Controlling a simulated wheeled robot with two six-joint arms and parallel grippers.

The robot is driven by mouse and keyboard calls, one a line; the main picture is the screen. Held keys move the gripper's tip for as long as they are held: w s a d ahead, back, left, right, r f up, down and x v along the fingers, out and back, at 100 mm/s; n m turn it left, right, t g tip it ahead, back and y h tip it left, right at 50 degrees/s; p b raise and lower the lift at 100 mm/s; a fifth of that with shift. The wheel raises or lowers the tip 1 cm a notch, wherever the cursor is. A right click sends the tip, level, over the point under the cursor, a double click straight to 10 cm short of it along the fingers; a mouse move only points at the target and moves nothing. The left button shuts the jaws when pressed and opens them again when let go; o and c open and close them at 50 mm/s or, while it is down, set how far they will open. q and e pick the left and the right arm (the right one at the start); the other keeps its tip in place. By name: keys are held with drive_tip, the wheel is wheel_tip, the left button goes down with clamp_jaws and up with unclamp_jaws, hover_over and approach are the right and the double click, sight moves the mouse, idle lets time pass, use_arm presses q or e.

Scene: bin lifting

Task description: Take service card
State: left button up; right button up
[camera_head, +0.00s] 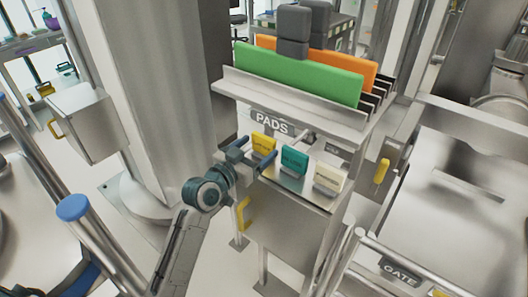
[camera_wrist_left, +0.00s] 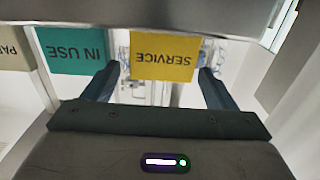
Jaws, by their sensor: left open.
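The yellow service card (camera_head: 264,143) stands at the left of a row of three cards on a metal shelf (camera_head: 294,186). In the left wrist view its lettering "SERVICE" is upside down on the card (camera_wrist_left: 163,57). My left gripper (camera_head: 258,149) is open at this card. In the wrist view the card shows between the two spread fingertips (camera_wrist_left: 158,74), with a gap on each side. I cannot tell how far the fingers reach past its face. My right gripper is not in view.
A teal card (camera_head: 294,160), reading "IN USE" (camera_wrist_left: 75,50), and a cream card (camera_head: 328,178) stand to the right. Above is a "PADS" ledge (camera_head: 272,123) with green (camera_head: 300,75) and orange (camera_head: 355,70) pads. A thick metal column (camera_head: 160,90) stands left.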

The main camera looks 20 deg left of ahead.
sight(262, 143)
use_arm(q)
drive_tip(key=b+x, duration=0.1)
drive_tip(key=x, duration=0.5)
drive_tip(key=shift+a, duration=0.15)
drive_tip(key=c, duration=0.8)
